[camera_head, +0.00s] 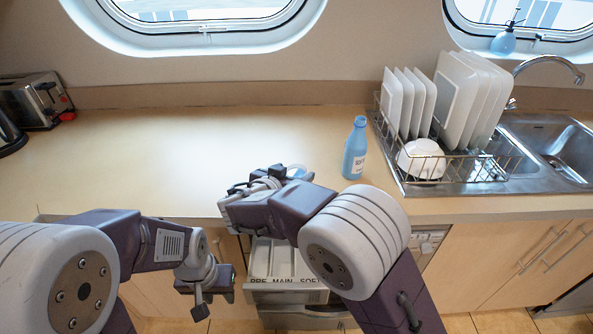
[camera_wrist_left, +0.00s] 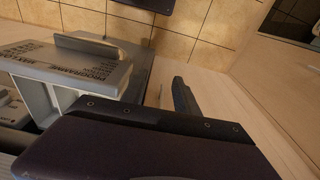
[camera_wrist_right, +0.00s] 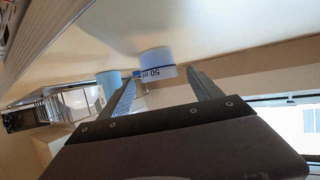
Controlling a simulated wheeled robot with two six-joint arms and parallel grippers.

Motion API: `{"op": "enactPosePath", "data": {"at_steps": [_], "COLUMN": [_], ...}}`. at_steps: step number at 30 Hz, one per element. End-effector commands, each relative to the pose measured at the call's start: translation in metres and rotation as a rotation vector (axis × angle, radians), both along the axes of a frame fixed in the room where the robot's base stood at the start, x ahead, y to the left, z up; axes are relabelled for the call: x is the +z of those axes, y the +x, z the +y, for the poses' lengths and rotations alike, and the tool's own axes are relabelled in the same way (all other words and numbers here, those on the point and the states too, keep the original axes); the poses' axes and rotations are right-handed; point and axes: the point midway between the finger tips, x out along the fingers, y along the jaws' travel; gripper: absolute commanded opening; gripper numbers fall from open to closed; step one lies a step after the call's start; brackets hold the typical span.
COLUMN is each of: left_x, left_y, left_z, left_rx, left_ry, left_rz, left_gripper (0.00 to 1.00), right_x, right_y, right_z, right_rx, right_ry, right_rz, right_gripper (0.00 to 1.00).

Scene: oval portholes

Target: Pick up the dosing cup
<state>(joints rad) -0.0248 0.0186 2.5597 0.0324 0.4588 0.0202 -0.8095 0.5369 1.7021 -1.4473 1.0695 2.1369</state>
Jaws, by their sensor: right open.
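The dosing cup (camera_wrist_right: 155,62) is a small white cup with blue "50" lettering, standing on the counter in the right wrist view. In the head view it is the small pale blue-white shape (camera_head: 296,171) near the counter's front edge. My right gripper (camera_head: 288,176) is open. Its fingers (camera_wrist_right: 160,80) point at the cup, which shows between the fingertips; whether they touch it I cannot tell. My left gripper (camera_head: 208,292) hangs low in front of the cabinets, away from the cup. One of its fingers shows clearly in the left wrist view (camera_wrist_left: 183,98); its opening is unclear.
A light blue bottle (camera_head: 354,150) stands right of the cup. A dish rack (camera_head: 446,168) with plates and a bowl is further right beside the sink (camera_head: 562,150). A labelled drawer (camera_head: 290,284) is pulled out below the counter.

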Motion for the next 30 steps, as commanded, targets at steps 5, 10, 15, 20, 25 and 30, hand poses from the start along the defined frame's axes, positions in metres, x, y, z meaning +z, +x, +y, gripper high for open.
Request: {"op": "enactPosePath", "data": {"at_steps": [5, 10, 15, 20, 25, 30], "left_x": [0.0063, 0.0051, 0.0051, 0.0052, 0.0052, 0.0055], "left_y": [-0.0002, -0.0002, -0.0003, -0.0002, -0.0002, -0.0002], "left_z": [0.0000, 0.0000, 0.0000, 0.0000, 0.0000, 0.0000], "left_rx": [0.000, 0.000, 0.000, 0.000, 0.000, 0.000], "left_ry": [0.000, 0.000, 0.000, 0.000, 0.000, 0.000], "left_rz": [0.001, 0.001, 0.001, 0.001, 0.001, 0.001], "left_gripper": [0.36, 0.36, 0.36, 0.36, 0.36, 0.36], "right_x": [-0.0056, -0.0063, -0.0062, -0.0059, -0.0053, 0.0007], "right_y": [0.0121, 0.0120, 0.0118, 0.0117, 0.0118, 0.0118], "right_z": [-0.0054, -0.0050, -0.0049, -0.0049, -0.0049, -0.0049], "right_rx": [0.000, 0.001, 0.001, 0.001, 0.001, 0.000], "right_ry": [0.001, 0.001, 0.001, 0.001, 0.001, 0.002], "right_rz": [0.000, -0.001, -0.001, -0.001, -0.001, -0.002], "right_gripper": [0.74, 0.71, 0.24, 0.07, 0.07, 0.07]}}
